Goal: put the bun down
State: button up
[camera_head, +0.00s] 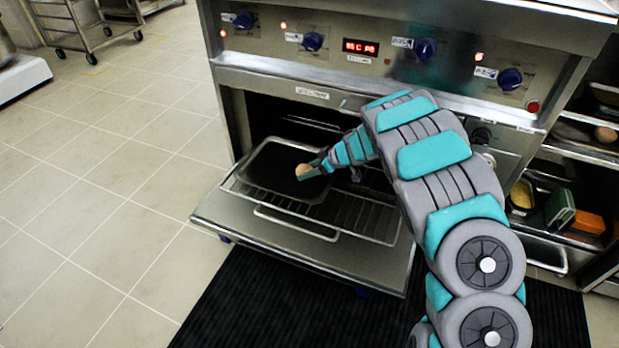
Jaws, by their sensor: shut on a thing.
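The bun (304,169) is small and light brown. My gripper (311,170) is shut on it, over the right part of a dark baking tray (262,178). I cannot tell whether the bun touches the tray. The tray lies on a wire rack (345,219) that reaches out over the open oven door (300,252). My arm comes in from the right and hides part of the oven's opening and the right side of the rack.
The oven's control panel (370,52) with blue knobs is above the opening. A shelf unit (572,150) with containers and another round item (605,134) stands at right. A black mat (262,305) lies below the door.

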jog(key=shift+a+f+b, duration=0.1)
jog(key=shift+f+b, duration=0.4)
jog(key=shift+f, duration=1.35)
jog(key=o, duration=1.3)
jog(key=shift+o, duration=0.2)
jog(key=shift+d+r, duration=0.2)
jog(key=shift+r, duration=0.15)
jog(key=p+v, duration=0.1)
jog(key=v, duration=0.6)
jog(key=shift+s+f, duration=0.1)
